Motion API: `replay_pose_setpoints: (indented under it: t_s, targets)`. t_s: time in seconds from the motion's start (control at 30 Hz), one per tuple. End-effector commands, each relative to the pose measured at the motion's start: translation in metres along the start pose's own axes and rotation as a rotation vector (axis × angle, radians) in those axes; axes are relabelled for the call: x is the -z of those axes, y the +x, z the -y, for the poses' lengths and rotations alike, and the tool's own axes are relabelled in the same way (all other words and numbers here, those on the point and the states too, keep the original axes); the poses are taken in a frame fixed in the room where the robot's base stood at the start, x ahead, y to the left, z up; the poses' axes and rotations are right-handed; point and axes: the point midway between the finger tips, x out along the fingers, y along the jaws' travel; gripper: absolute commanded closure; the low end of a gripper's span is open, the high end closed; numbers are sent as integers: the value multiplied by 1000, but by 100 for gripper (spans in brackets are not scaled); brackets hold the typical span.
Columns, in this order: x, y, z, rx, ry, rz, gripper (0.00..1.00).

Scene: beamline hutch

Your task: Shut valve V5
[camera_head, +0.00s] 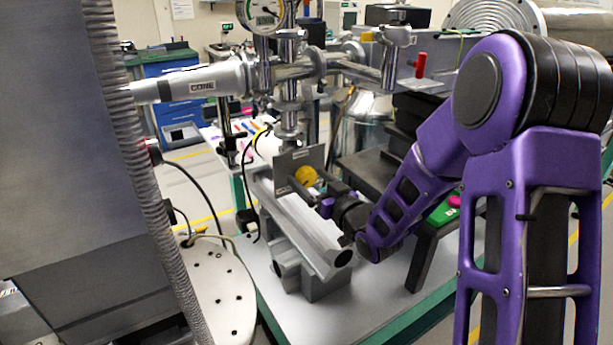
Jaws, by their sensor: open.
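A yellow round knob (306,175) sits on the front of a grey plate (287,160) with small labels, below the steel pipework. The labels are too small to read, so I cannot tell which valve is V5. My gripper (311,184) is at the end of my purple arm and points at the plate. Its fingers are open and reach toward the knob, one on the lower left and one on the right. I cannot tell whether they touch it. A red handle (421,65) stands on the pipework farther right.
A silver rail (312,238) runs below my gripper on the bench (375,312). A black stand (423,262) is right of it. A ribbed hose (150,185) and a white round plate (212,290) are at left. A dial gauge (264,14) stands above.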

Motion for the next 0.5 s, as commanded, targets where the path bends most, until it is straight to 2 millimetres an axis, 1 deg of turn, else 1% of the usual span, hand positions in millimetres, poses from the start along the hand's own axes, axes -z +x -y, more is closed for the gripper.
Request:
replay_pose_setpoints:
  t_s: [0.33, 0.37, 0.5]
  targets:
    - [0, -1, 0, 0, 0, 0, 11]
    - [0, 0, 0, 0, 0, 0, 13]
    - [0, 0, 0, 0, 0, 0, 38]
